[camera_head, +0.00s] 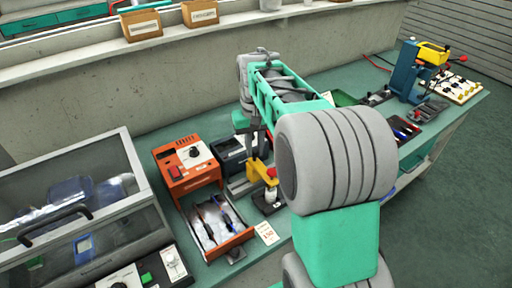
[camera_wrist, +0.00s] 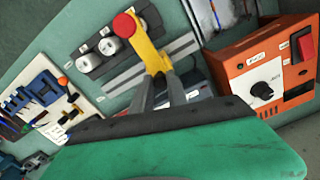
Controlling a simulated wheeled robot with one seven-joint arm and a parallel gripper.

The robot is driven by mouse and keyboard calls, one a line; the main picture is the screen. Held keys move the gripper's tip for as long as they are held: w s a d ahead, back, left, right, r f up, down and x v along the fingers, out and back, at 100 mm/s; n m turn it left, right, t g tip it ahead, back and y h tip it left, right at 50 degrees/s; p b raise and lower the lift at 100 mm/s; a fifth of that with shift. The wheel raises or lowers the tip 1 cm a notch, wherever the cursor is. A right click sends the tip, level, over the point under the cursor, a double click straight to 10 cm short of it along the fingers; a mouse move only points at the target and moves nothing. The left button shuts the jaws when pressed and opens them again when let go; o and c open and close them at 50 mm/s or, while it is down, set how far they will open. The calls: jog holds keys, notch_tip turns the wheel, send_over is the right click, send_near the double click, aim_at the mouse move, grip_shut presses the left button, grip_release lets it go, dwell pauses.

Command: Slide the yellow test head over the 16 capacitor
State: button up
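The yellow test head (camera_head: 258,170) stands on the bench right of the orange tester, with a red knob. In the wrist view the yellow test head (camera_wrist: 148,50) reaches up left to its red knob, across grey rails (camera_wrist: 180,48). Grey round capacitors (camera_wrist: 110,46) sit in a dark holder left of it; one capacitor (camera_head: 270,197) shows below the head in the head view. I cannot read which is 16. My gripper (camera_head: 257,150) points down at the head. In the wrist view the fingers (camera_wrist: 160,78) close in on both sides of its yellow part, apparently gripping it.
The orange tester (camera_head: 188,165) with an open drawer (camera_head: 212,236) of probes is close on the left. A clear-lidded case (camera_head: 75,195) stands farther left. A blue press (camera_head: 408,72) and a pale parts board (camera_head: 458,88) are at the far right. A wall ledge runs behind.

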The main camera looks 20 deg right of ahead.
jog(key=o, duration=0.5)
jog(key=shift+c, duration=0.2)
notch_tip(320, 180, up, 8)
jog(key=shift+f, duration=0.1)
